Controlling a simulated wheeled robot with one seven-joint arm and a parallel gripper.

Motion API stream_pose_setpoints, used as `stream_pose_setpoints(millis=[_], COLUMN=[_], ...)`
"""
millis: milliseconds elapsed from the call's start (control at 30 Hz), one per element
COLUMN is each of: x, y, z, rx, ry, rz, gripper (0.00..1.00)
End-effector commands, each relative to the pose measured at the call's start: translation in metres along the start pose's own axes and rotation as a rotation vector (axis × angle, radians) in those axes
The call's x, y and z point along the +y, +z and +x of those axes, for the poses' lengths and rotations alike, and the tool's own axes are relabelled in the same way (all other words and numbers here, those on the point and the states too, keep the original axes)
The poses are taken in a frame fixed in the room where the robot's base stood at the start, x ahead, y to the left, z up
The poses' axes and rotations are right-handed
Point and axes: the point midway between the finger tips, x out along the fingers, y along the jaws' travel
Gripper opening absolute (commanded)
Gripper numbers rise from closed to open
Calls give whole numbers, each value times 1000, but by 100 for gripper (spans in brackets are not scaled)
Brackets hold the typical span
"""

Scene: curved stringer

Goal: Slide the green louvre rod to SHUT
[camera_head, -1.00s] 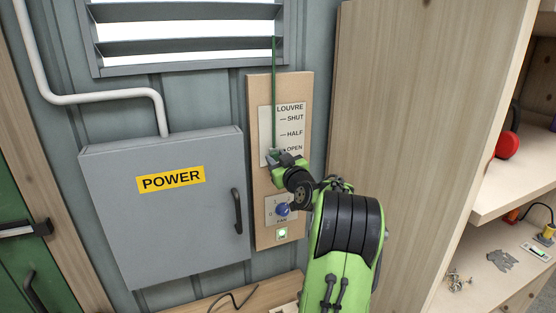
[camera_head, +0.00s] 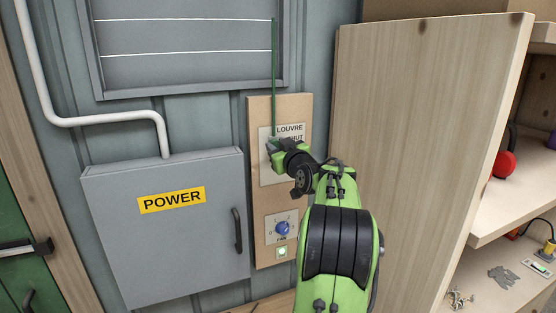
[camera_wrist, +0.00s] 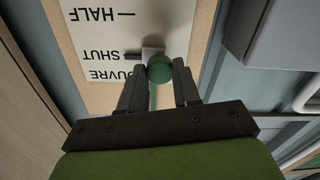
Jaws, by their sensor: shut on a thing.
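The green louvre rod (camera_head: 274,80) runs straight up from my gripper past the louvre frame. My gripper (camera_head: 272,146) is at the SHUT mark of the white LOUVRE plate (camera_head: 266,170), hiding part of the lettering. In the wrist view my gripper (camera_wrist: 160,88) is shut on the rod's round green knob (camera_wrist: 160,69), one finger on each side. The knob is level with the SHUT line, and the HALF line lies apart from it. The louvre slats (camera_head: 185,40) lie flat and closed, with thin bright lines between them.
A grey POWER box (camera_head: 160,235) stands out from the wall to the left. Below the plate are a blue FAN knob (camera_head: 282,229) and a lit green button (camera_head: 282,252). A tall wooden cabinet side (camera_head: 420,140) is close on the right.

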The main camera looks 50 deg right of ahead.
Motion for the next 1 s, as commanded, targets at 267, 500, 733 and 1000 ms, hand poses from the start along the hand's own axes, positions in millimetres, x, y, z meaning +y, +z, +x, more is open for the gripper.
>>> stream_pose_setpoints(millis=[267,500,733,1000], x=[1,1,1,1], y=[-7,-6,-4,1], z=[0,0,-1,-49], rx=[13,10,7,8], ry=[4,3,2,8], rz=[-3,-3,-2,-5], gripper=[0,58,58,58])
